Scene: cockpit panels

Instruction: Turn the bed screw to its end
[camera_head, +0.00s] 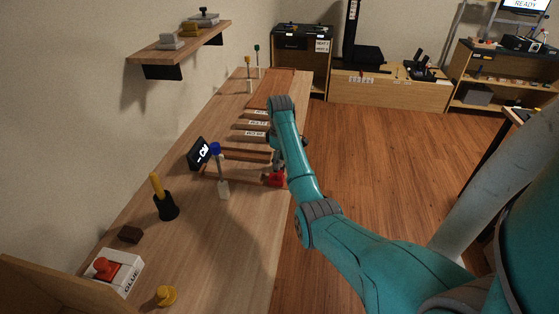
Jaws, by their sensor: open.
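A wooden frame (232,170) lies on the long bench against the left wall. A small red part (276,180) sits at its right end, by the bench's front edge; I cannot tell for sure whether it is the bed screw. My teal arm reaches over the bench edge and bends down at its far end. My gripper (276,158) hangs just above or behind the red part, mostly hidden by my forearm. It is open. I cannot tell whether its fingers touch the red part.
On the bench (220,245) are a blue-topped upright tool (222,175), a small dark display (199,153), a yellow-handled tool in a black holder (164,198), a glue box with a red knob (112,270) and a yellow knob (166,296). Labelled strips (255,124) lie farther back. The floor (370,150) is clear.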

